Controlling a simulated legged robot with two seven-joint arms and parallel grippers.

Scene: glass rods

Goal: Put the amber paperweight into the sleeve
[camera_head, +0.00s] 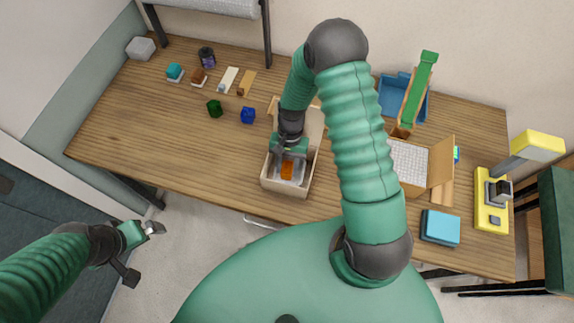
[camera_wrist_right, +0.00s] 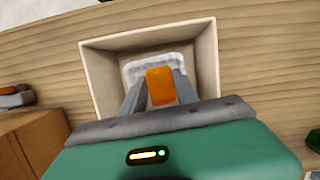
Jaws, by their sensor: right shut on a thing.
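The amber paperweight (camera_wrist_right: 160,86) is an orange block between the fingers of my right gripper (camera_wrist_right: 159,92), which is shut on it. It also shows in the head view (camera_head: 287,169), over an open cardboard box (camera_head: 287,189). A pale, bubbly-looking sleeve (camera_wrist_right: 133,71) lies inside this box, beneath and behind the paperweight in the wrist view. I cannot tell whether the paperweight touches the sleeve or is inside its mouth; the fingers and block hide part of it. My left gripper (camera_head: 152,228) hangs off the table's left front edge, and its opening is unclear.
Another cardboard box (camera_head: 441,163) with white bubbly lining, a blue bin (camera_head: 389,98) and a yellow device (camera_head: 491,215) stand right. The table's left front is clear.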

